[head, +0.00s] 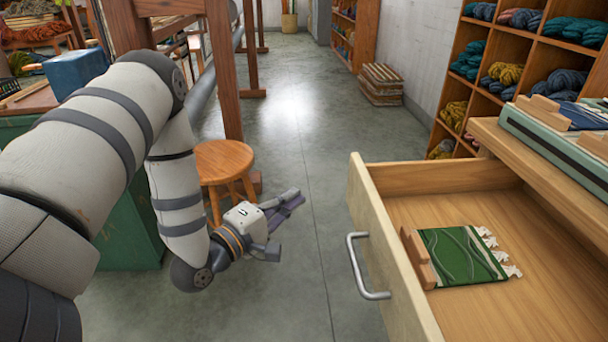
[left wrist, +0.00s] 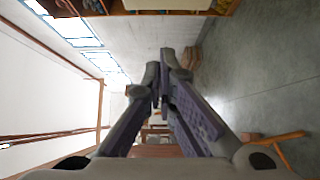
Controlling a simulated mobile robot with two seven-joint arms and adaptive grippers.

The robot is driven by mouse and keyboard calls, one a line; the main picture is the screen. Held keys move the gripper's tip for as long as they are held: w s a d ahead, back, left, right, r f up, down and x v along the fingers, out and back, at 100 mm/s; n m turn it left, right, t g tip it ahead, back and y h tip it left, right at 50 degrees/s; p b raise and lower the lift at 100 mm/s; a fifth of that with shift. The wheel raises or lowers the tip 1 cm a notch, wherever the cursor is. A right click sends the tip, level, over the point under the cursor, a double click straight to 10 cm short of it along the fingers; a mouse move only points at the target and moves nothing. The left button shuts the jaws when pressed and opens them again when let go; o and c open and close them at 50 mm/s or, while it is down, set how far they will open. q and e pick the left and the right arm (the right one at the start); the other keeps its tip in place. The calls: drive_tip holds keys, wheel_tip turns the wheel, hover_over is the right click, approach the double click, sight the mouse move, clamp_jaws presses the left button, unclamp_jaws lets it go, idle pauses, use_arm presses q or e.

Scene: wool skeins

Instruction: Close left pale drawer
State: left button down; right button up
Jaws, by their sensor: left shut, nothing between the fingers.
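The pale drawer (head: 405,265) stands pulled open at the lower right of the head view. Its front panel faces left and carries a silver bar handle (head: 357,268). A green woven piece with white fringe (head: 460,257) on a wooden bar lies inside the drawer. My left gripper (head: 296,200) is left of the drawer, in the air over the floor, apart from the handle. In the left wrist view its fingers (left wrist: 163,90) come together at the tips with nothing between them. The drawer does not show in the left wrist view. My right gripper is in neither view.
A round wooden stool (head: 222,160) stands behind my left arm. The tabletop (head: 540,150) above the drawer holds woven pieces. Shelves with wool skeins (head: 510,75) are at the back right, with a stack of flat pieces (head: 381,84) beside them. The floor (head: 310,130) between is clear.

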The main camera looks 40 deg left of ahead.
use_arm(q)
drive_tip(key=w+d+b, duration=0.1)
drive_tip(key=w+d, duration=0.1)
drive_tip(key=w, duration=0.9)
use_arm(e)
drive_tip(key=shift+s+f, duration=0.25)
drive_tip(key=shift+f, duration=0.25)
use_arm(q)
drive_tip(key=shift+d, duration=0.1)
